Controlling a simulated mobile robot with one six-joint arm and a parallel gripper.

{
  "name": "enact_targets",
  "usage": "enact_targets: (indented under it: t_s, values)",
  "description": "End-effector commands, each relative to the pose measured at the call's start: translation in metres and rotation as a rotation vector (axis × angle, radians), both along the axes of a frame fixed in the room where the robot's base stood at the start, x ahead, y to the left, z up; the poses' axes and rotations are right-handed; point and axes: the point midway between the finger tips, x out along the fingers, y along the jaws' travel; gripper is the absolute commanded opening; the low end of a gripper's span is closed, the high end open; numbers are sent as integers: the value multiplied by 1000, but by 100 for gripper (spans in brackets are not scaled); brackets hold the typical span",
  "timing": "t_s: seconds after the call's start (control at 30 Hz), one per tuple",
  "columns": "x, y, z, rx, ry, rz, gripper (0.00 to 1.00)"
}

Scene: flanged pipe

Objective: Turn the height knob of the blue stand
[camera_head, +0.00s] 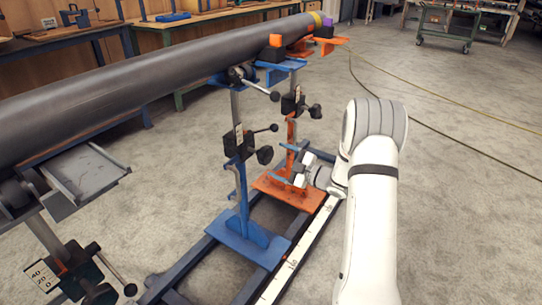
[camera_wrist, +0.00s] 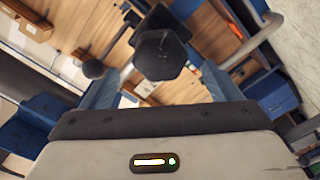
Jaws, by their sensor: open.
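The blue stand (camera_head: 240,205) stands upright under the pipe (camera_head: 150,72) in the head view. Its dark knob (camera_head: 265,155) sticks out to the right of the black clamp block (camera_head: 238,142), below a ball-ended lever (camera_head: 262,128). My gripper (camera_head: 281,163) is open just right of the knob, its blue fingers pointing left toward the stand. In the wrist view, the black faceted knob (camera_wrist: 160,55) lies ahead, roughly centred between the open fingers (camera_wrist: 160,85). I cannot tell whether they touch it. The lever's ball (camera_wrist: 93,68) shows left of the knob.
An orange stand (camera_head: 290,190) is close behind my gripper, with its own black knob (camera_head: 315,111). A grey stand (camera_head: 60,245) with a lever stands at lower left. Dark rails (camera_head: 200,255) run along the floor. Open floor (camera_head: 460,210) lies to the right.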

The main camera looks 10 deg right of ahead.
Motion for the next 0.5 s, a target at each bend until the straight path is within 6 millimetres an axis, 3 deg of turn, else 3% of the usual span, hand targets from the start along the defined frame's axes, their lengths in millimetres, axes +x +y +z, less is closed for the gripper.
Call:
enact_targets:
  t_s: [0.2,0.5]
  values:
    - [-18,-18,1,0,0,-1,84]
    - [-20,-20,0,0,0,1,84]
